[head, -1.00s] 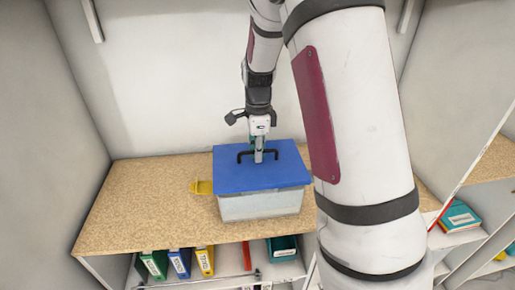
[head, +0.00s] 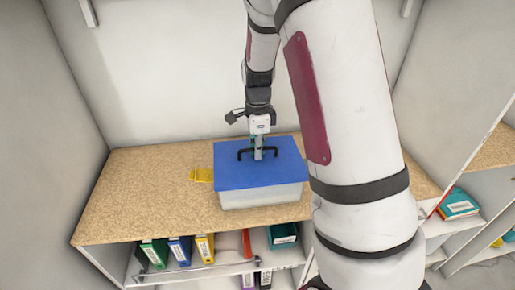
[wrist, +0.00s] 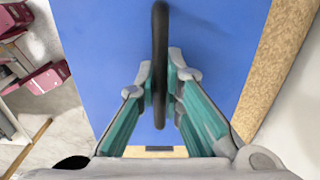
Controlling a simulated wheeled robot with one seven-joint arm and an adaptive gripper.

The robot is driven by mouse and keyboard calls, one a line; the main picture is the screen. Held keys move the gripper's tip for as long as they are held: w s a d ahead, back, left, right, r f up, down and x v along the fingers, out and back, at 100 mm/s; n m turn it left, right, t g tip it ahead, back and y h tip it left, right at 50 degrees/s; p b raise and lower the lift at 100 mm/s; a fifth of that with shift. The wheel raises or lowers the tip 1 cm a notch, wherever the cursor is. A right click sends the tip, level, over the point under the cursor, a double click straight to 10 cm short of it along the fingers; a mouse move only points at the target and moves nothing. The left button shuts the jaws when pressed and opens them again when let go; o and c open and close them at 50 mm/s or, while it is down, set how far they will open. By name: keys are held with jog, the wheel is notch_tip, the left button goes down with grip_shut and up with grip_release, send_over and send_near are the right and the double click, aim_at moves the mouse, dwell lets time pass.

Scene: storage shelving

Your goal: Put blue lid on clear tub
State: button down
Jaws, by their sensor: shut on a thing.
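The blue lid (head: 285,175) lies over the top of the clear tub (head: 262,198), which stands on the speckled shelf top. In the head view the lid roughly covers the tub; whether its rim is fully seated cannot be told. My gripper (head: 258,156) points down at the lid's middle. In the wrist view my gripper (wrist: 160,85) is shut on the lid's black handle (wrist: 160,28), with a finger on each side of it. The lid's blue surface (wrist: 105,40) fills most of the wrist view and hides the tub there.
A yellow object (head: 201,175) lies left of the tub, close to it. The speckled shelf top (head: 140,195) is clear further left. Binders (head: 180,252) stand on the shelf below. A wall is behind; a teal book (head: 458,205) lies on shelving at right.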

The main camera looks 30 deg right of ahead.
jog(key=c, duration=1.6)
grip_release()
jog(key=shift+c, duration=0.2)
jog(key=shift+r, duration=0.1)
notch_tip(320, 180, up, 12)
